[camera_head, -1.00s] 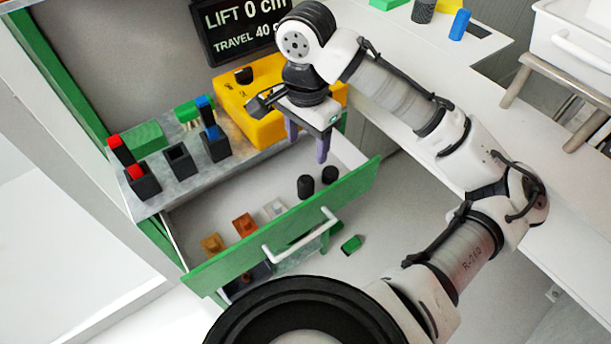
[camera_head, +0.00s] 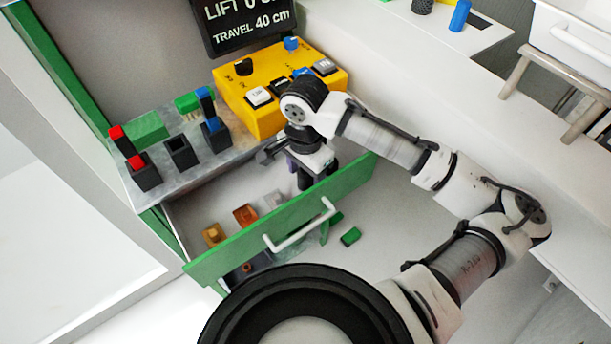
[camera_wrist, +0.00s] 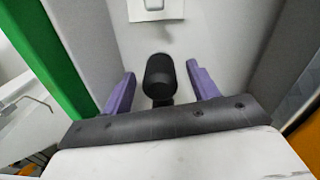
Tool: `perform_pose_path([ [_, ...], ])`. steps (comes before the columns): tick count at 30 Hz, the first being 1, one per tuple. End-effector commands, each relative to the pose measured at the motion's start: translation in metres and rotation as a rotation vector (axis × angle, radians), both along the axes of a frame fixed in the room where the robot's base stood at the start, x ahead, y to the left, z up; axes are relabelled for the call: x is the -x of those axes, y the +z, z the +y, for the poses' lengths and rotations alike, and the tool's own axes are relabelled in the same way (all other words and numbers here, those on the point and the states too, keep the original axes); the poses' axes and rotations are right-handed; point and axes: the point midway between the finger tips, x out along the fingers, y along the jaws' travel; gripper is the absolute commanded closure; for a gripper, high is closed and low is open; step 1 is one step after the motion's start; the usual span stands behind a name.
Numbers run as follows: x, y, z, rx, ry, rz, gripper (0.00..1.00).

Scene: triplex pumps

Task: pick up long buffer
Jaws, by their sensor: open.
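I cannot tell for sure which is the long buffer. In the wrist view one black cylinder (camera_wrist: 160,74) with a rounded top lies between the two purple fingers of my gripper (camera_wrist: 161,80). A gap shows on each side of it. The fingers are apart and hold nothing. A small black part shows just below the cylinder there.
The green drawer front (camera_head: 225,252) with its white handle (camera_head: 300,228) stands close in front. Orange (camera_head: 244,214) and white (camera_head: 273,200) pieces sit to the left in the drawer. A yellow control box (camera_head: 240,102) is behind my gripper. A green block (camera_head: 350,237) lies outside.

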Motion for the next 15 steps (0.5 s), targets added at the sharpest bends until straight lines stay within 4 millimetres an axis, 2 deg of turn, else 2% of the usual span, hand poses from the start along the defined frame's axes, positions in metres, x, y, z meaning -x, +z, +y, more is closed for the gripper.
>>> perform_pose_path([
  [5,-0.0001,-0.0001,0.0,0.0,0.0,0.0,0.41],
  [15,-0.0003,0.0003,0.0001,-0.001,0.0,-0.001,0.85],
])
